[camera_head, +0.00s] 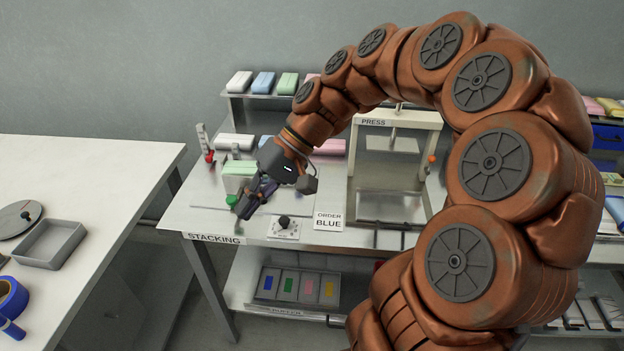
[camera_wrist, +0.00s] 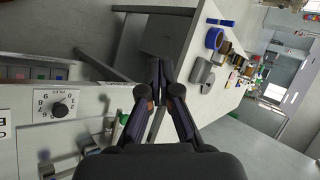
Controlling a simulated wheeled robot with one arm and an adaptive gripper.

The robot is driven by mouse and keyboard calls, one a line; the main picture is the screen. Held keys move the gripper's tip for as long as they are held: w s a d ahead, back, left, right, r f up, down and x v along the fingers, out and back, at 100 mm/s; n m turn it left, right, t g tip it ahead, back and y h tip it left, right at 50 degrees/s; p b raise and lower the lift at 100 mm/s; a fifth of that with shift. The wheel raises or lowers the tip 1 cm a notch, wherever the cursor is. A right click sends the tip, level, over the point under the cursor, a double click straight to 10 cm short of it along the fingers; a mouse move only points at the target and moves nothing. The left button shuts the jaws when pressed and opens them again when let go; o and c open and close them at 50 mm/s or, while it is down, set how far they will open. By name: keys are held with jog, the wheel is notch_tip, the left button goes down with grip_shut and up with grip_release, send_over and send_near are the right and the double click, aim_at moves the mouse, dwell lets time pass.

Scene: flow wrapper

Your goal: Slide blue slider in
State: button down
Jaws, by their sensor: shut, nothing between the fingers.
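My gripper (camera_head: 246,207) is shut and empty over the front of the stacking station (camera_head: 212,238), beside a green knob (camera_head: 232,200). In the wrist view its fingertips (camera_wrist: 158,72) meet over the gap between the stations. I cannot make out a blue slider for certain; the gripper covers part of the station. A red knob (camera_head: 210,157) stands at the station's left rear, near a white upright post. A white and green block stack (camera_head: 238,172) stands behind the gripper. A sign (camera_head: 328,222) reads "ORDER BLUE".
A dial (camera_head: 284,227) sits right of my gripper and also shows in the wrist view (camera_wrist: 59,108). A press frame (camera_head: 358,160) stands to the right. A white table (camera_head: 90,160) is at left.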

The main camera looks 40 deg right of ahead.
jog(key=w+d+f+m+t+b, duration=0.2)
jog(key=d+f+t+b, duration=0.1)
jog(key=d, duration=0.8)
jog(key=w+d+f+m+t+b, duration=0.2)
jog(key=d+f+t, duration=0.3)
jog(key=d, duration=0.7)
jog(key=w+d+f+m+t+y+b, duration=0.1)
jog(key=w+d+f+m+t+b, duration=0.2)
jog(key=d, duration=0.8)
jog(key=shift+d+f+m+t+b, duration=0.2)
jog(key=shift+f+m+t+b, duration=0.25)
jog(key=shift+m, duration=0.15)
jog(key=p+x, duration=0.1)
jog(key=x, duration=1.2)
jog(key=shift+w+a, duration=0.2)
jog(key=shift+a, duration=0.15)
